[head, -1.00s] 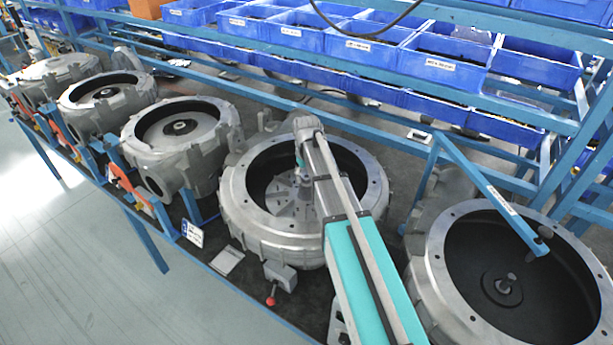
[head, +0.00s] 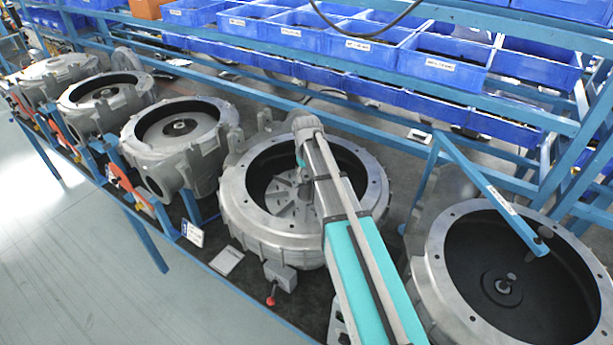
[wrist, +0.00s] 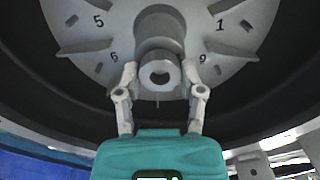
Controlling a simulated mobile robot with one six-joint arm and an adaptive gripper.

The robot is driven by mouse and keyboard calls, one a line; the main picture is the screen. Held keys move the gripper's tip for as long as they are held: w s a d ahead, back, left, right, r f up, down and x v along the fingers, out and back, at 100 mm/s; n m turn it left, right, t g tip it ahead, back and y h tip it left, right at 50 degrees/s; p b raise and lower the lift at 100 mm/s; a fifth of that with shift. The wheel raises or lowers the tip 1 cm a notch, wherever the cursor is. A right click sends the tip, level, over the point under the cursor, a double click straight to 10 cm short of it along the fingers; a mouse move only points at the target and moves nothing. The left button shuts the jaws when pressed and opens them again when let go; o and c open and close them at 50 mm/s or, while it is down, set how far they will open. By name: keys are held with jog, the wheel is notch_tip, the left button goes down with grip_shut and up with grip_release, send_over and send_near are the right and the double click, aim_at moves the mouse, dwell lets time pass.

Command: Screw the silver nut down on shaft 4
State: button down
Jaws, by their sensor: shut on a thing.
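The silver nut (wrist: 160,84) shows in the wrist view as a grey ring with a dark hole, in front of the hub of a grey impeller (wrist: 95,22). My gripper (wrist: 163,82) has one finger on each side of the nut and is shut on it. Shaft 4 is hidden behind the nut and hub, so I cannot tell how far the nut sits on it. In the head view my arm reaches into the round housing (head: 236,200), fourth from the left, over its impeller (head: 283,198). My fingers are mostly hidden there.
The housing's thick rim surrounds my wrist. Another open housing (head: 440,270) with a bare shaft (head: 505,285) stands at the right. More housings, including one (head: 140,125), line the bench to the left. Blue bins (head: 370,52) and a blue rail (head: 490,190) are behind.

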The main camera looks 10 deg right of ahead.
jog(key=m, duration=2.4)
dwell(0.4)
jog(key=shift+c, duration=2.4)
grip_release()
